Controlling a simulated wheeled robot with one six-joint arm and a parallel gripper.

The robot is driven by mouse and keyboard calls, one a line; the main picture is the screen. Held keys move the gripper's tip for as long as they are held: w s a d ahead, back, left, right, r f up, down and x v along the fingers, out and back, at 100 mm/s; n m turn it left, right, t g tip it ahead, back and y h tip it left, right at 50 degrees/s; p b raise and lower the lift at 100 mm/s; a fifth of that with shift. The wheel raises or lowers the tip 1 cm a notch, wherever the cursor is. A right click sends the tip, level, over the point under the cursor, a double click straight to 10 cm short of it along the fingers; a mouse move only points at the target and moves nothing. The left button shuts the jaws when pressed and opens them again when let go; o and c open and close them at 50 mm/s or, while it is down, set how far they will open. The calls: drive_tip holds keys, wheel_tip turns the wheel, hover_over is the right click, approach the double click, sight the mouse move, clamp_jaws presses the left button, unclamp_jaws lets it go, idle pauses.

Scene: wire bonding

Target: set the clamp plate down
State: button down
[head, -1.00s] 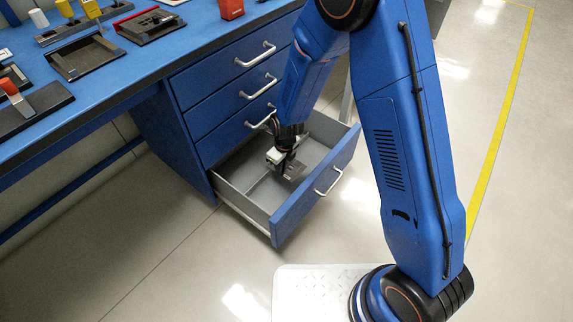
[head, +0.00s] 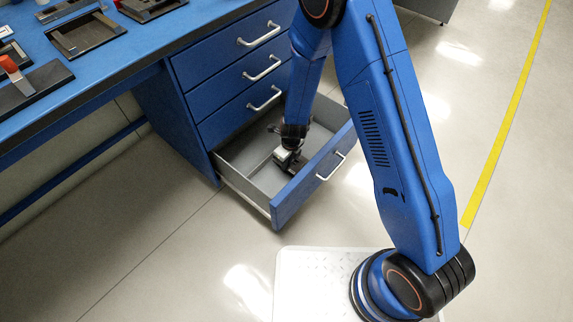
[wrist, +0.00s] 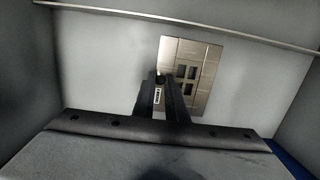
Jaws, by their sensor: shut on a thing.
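The clamp plate (wrist: 205,72) is a flat, metallic tan rectangle with several small dark windows in the wrist view. My gripper (wrist: 166,80) is shut on its left part, between two dark fingers. In the head view my gripper (head: 291,166) is down inside the open bottom drawer (head: 313,184), near its front panel. The plate is mostly hidden there by the gripper. It is close over the grey drawer floor (wrist: 95,75); I cannot tell whether it touches.
The drawer floor around the plate looks bare. A thin metal rail or edge (wrist: 200,21) crosses the top of the wrist view. Above the drawer are closed blue drawers (head: 228,102) with white handles. The blue bench top (head: 135,45) holds dark trays and fixtures.

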drive_tip(key=shift+f, duration=0.5)
drive_tip(key=shift+f, duration=0.1)
drive_tip(key=c, duration=1.8)
unclamp_jaws()
drive_tip(key=shift+o, duration=0.2)
wheel_tip(320, 180, up, 12)
drive_tip(key=d, duration=0.1)
drive_tip(key=shift+s, duration=0.45)
drive_tip(key=shift+d, duration=0.1)
